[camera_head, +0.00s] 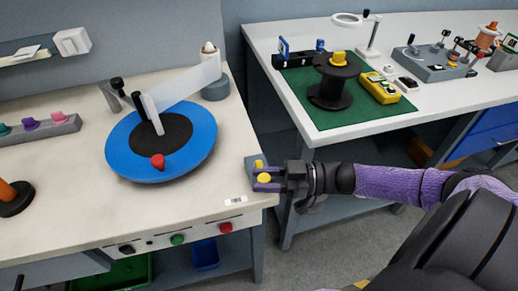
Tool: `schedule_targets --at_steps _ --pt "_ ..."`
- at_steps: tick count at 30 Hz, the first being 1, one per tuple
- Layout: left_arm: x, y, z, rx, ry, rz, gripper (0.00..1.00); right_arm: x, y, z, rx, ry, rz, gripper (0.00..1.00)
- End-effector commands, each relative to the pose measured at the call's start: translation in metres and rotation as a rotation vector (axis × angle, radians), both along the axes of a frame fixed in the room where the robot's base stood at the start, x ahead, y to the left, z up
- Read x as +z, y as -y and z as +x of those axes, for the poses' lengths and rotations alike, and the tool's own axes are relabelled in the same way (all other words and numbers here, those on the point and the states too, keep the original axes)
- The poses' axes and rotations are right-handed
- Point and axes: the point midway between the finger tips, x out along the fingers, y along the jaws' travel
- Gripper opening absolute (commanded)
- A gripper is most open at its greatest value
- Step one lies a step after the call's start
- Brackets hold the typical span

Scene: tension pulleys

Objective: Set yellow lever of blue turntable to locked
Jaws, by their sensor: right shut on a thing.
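The blue turntable (195,147) sits on the left bench, with a black centre (177,139), a red knob (158,161) near its front edge and a pale translucent plate on a post above it. At the bench's right front corner, a small grey base (252,165) carries a yellow lever (264,178); only its yellow parts show between and beside the fingers. My right gripper (267,179) reaches in from the right and is shut on the yellow lever. The lever's lower part is hidden, and I cannot tell its setting. My left gripper is not in view.
Front-panel buttons, green (177,239) and red (225,227), lie below the bench edge. A gap separates it from the right bench, which has a green mat (340,112) and a black spool (333,88). The left bench's front surface is mostly clear.

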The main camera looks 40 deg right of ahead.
Motion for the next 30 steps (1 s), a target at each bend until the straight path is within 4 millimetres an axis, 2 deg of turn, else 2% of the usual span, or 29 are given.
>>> schedule_targets --at_steps 3,10,24,25,30 --pt "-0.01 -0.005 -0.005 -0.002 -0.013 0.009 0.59 -0.004 0.001 0.0 0.047 -0.002 -0.002 0.0" --pt "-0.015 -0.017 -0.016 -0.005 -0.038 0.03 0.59 -0.002 0.001 0.0 0.102 -0.001 -0.002 0.0" --pt "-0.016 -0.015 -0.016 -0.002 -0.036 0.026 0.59 -0.001 0.001 0.0 0.114 -0.003 -0.002 0.0" --pt "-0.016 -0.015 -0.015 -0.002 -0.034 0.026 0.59 -0.001 0.001 0.0 0.114 -0.003 -0.002 0.39" --pt "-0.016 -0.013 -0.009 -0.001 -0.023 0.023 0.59 -0.001 0.001 0.0 0.114 -0.001 -0.002 0.72"
